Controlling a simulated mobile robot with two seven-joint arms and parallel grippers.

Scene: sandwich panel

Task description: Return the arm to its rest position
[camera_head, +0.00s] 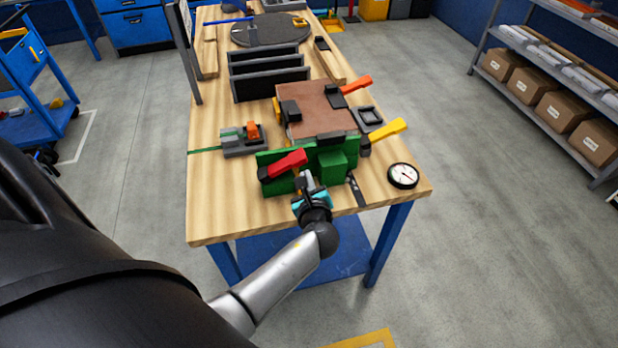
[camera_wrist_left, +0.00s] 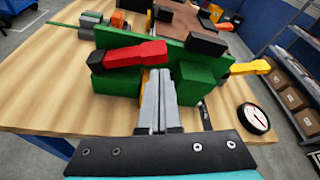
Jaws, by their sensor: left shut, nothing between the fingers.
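My left gripper (camera_head: 307,181) is shut and empty over the near edge of the wooden table (camera_head: 220,215). Its closed fingers also show in the left wrist view (camera_wrist_left: 160,100), pointing at a green fixture (camera_wrist_left: 205,60). That green fixture (camera_head: 332,172) carries a clamp with a red handle (camera_head: 287,163), which lies just beyond and left of the fingertips. I cannot tell whether the fingers touch the fixture. My left forearm reaches in from the bottom of the head view. My right gripper does not show.
Behind the fixture is a brown panel (camera_head: 315,108) with orange-handled (camera_head: 356,84) and yellow-handled (camera_head: 388,131) clamps. A round dial gauge (camera_head: 403,175) sits at the right. A grey block (camera_head: 240,143) stands left. Floor is clear beside the table; a shelf (camera_head: 545,75) stands right.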

